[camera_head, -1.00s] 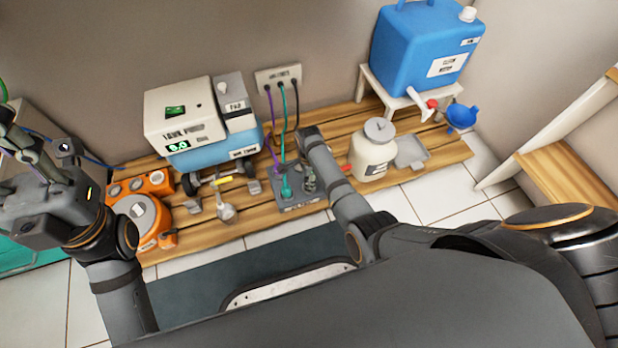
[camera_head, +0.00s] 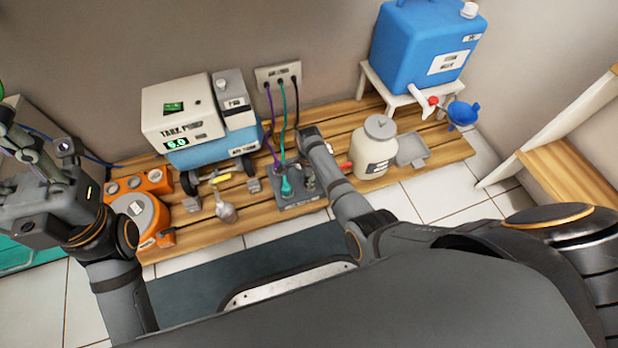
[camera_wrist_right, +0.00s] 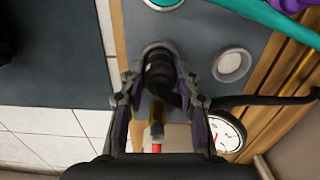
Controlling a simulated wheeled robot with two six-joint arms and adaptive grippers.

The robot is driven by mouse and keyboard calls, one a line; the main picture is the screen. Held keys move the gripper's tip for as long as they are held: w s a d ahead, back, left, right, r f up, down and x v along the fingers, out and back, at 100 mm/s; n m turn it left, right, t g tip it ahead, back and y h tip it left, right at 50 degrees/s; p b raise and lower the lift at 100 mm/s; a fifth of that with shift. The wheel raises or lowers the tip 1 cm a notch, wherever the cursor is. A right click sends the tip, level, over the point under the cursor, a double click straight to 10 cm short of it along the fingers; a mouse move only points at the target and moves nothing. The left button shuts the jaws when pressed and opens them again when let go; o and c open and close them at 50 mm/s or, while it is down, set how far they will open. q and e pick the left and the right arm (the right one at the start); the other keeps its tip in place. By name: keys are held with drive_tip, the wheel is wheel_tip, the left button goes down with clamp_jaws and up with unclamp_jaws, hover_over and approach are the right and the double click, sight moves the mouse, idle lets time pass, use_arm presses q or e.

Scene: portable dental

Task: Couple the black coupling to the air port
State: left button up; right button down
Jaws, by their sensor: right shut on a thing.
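The black coupling (camera_wrist_right: 159,70) shows in the right wrist view between the fingertips of my right gripper (camera_wrist_right: 158,76), which is shut on it. Its black hose runs off to the right. It is over the grey port block (camera_wrist_right: 205,30), close to the block's edge; I cannot tell whether it is seated on a port. A round pale port (camera_wrist_right: 232,65) on the block is bare. A teal coupling (camera_head: 286,187) stands on the block. In the head view, my right gripper (camera_head: 308,184) is partly hidden by its arm. My left gripper (camera_head: 22,150) is at the far left, away from the block; its jaws are unclear.
A gauge (camera_wrist_right: 228,131) lies beside the block in the wrist view. A white jar (camera_head: 373,150) stands right of my right arm. The tank pump (camera_head: 205,120) and an orange unit (camera_head: 140,215) are to the left. Hoses hang from a wall panel (camera_head: 278,73).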

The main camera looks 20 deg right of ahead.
drive_tip(key=shift+f, duration=0.1)
drive_tip(key=c, duration=0.9)
unclamp_jaws()
wheel_tip(320, 180, up, 12)
